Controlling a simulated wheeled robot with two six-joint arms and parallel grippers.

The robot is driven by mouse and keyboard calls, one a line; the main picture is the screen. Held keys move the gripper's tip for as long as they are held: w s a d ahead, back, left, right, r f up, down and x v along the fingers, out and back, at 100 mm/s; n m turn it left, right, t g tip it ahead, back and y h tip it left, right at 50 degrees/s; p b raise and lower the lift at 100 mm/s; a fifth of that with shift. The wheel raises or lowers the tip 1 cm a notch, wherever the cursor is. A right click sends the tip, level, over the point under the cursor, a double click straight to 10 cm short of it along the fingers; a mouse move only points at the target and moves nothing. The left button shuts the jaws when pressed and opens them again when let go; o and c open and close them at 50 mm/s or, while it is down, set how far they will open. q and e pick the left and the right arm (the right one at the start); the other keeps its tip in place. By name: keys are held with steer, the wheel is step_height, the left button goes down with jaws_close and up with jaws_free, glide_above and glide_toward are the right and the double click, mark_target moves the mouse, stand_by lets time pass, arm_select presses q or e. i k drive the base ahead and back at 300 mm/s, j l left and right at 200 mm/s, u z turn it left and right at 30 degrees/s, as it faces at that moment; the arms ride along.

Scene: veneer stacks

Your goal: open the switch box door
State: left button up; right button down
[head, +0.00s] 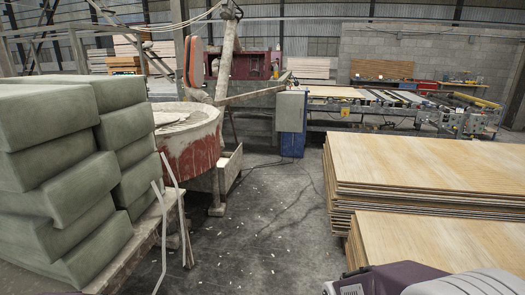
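A grey box (291,110) with a blue lower part stands on the floor at the middle distance, just right of the red and white round tub. It looks like the switch box, but I cannot be sure. It is too small and far to tell where its door is or whether that door is open. Neither of my grippers is in view. A dark and light grey part at the bottom right edge seems to be mine.
Green-grey block stacks (62,150) fill the left. The worn round tub (190,148) stands behind them. Veneer stacks (430,165) fill the right. A roller conveyor (390,100) runs along the back. The concrete floor (275,225) between is open, with small white scraps.

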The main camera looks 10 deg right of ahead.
mark_target(290, 107)
steer(key=i+l+z, duration=0.15)
steer(key=i+z, duration=0.15)
steer(key=i, duration=0.55)
steer(key=i+z, duration=0.3)
steer(key=i, duration=0.55)
steer(key=i+j+u, duration=0.15)
steer(key=i, duration=1.55)
steer(key=i+l+u, duration=0.2)
steer(key=i, duration=1.5)
steer(key=i+j+z, duration=0.15)
steer(key=i, duration=0.35)
steer(key=i+j+z, duration=0.2)
steer(key=i, duration=0.35)
